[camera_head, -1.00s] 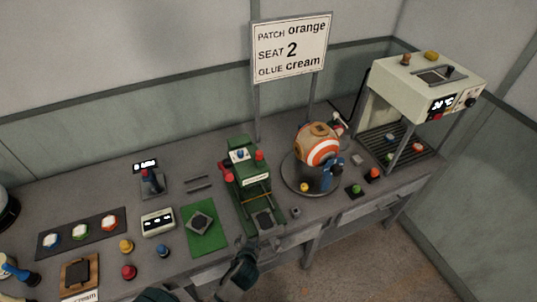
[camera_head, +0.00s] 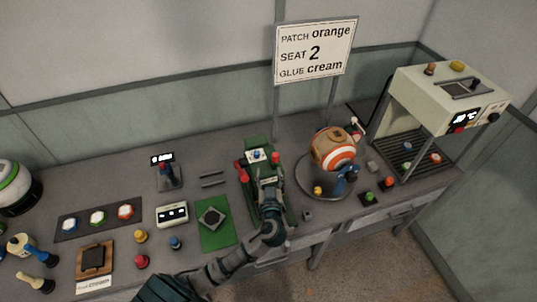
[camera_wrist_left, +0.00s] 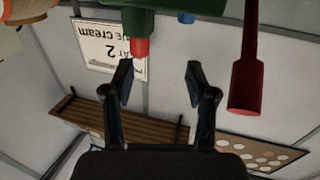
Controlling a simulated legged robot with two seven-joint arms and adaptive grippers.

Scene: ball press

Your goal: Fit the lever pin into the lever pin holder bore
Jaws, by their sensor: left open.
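My left gripper (camera_head: 267,178) is over the green press (camera_head: 251,148) in the head view and hides much of its middle. In the left wrist view the gripper (camera_wrist_left: 162,80) is open, with nothing between its fingers. A dark red lever (camera_wrist_left: 246,85) hangs to the right of the fingers there. A small red pin-like part (camera_wrist_left: 140,47) sticks out of the green body (camera_wrist_left: 137,20), just beyond the left fingertip. The red lever also shows at the press's left side in the head view (camera_head: 241,171). I cannot tell the lever pin or the holder bore for certain.
A round stand (camera_head: 308,184) with an orange and white ball (camera_head: 335,148) is close to the right of the press. A green mat (camera_head: 213,236) with a grey square part lies to the left. A sign (camera_head: 314,50) stands behind. A white machine (camera_head: 447,95) is at the far right.

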